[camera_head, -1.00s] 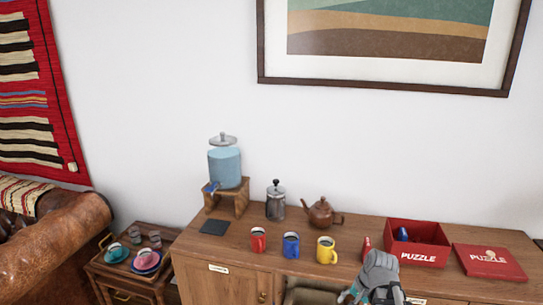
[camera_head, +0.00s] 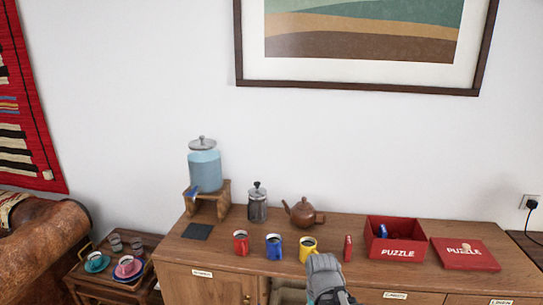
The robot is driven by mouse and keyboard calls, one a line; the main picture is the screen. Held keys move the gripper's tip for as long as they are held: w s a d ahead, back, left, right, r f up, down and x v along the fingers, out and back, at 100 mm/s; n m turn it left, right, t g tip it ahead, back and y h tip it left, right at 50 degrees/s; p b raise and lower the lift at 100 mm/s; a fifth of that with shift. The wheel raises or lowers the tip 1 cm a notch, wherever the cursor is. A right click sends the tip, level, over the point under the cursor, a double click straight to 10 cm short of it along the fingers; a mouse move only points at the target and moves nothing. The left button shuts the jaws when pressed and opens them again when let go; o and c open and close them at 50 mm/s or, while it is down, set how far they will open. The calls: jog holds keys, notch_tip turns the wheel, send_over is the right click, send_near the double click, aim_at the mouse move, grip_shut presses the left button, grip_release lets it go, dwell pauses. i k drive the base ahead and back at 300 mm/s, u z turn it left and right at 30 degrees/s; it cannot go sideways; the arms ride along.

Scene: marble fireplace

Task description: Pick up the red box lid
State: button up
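The red box lid (camera_head: 466,256) lies flat on the right part of the wooden cabinet top, with white "PUZZLE" lettering and a small round picture on it. The open red puzzle box (camera_head: 394,246) stands just to its left, with something blue inside. My gripper (camera_head: 325,266) shows at the bottom middle, in front of the cabinet and well to the left of the lid. It is seen from behind, so its fingers are hidden and I cannot tell whether they are open or hold anything.
A small red item (camera_head: 348,248) stands left of the box.

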aim_at(454, 253)
jog(key=z, duration=1.35)
